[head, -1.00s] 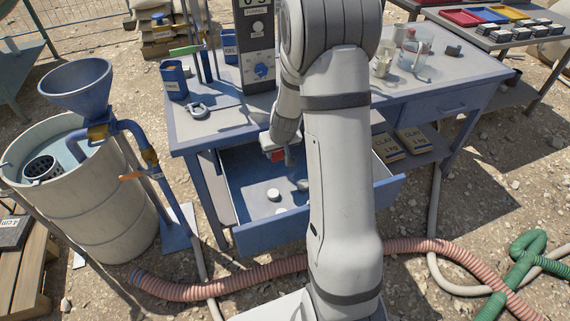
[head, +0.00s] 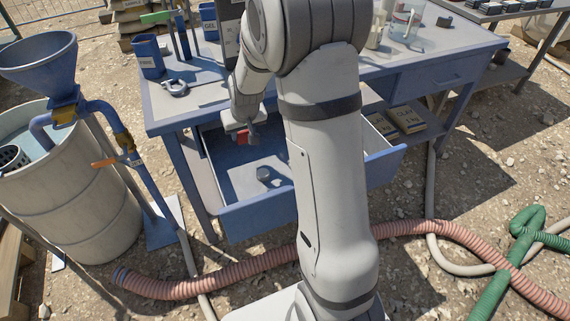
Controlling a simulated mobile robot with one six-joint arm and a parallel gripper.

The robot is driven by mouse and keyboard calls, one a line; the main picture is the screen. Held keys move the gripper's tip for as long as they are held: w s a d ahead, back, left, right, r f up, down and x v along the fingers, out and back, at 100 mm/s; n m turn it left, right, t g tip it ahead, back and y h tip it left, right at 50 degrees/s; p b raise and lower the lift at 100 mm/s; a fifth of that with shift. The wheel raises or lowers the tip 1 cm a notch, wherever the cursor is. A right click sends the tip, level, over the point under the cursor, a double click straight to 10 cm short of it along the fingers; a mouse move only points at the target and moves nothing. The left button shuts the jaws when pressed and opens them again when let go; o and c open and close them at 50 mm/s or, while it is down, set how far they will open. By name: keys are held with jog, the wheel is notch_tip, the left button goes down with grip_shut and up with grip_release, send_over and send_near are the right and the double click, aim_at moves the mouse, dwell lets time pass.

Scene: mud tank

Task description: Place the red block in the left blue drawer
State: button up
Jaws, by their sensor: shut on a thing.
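The left blue drawer (head: 258,222) is pulled out from the blue workbench, its floor partly bare. My gripper (head: 243,136) is shut on the red block (head: 242,137). It holds the block over the rear left part of the open drawer; the exact height above the drawer floor is hard to tell. A small dark grey piece (head: 263,173) lies on the drawer floor, in front of and to the right of the block. My arm hides the right part of the drawer's inside.
The bench top (head: 430,60) holds a blue cup (head: 148,57), a grey shackle (head: 174,88) and jars. A drum (head: 85,205) with a blue funnel (head: 38,60) stands at left. A pink hose (head: 190,288) crosses the ground in front. A second drawer (head: 435,80) is shut.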

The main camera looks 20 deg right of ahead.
jog(key=shift+a+f+b, duration=0.7)
jog(key=shift+a+b, duration=0.2)
jog(key=shift+b, duration=0.35)
jog(key=shift+f, duration=0.3)
notch_tip(320, 180, down, 9)
jog(key=shift+b, duration=1.1)
jog(key=shift+f, duration=0.15)
jog(key=o, duration=1)
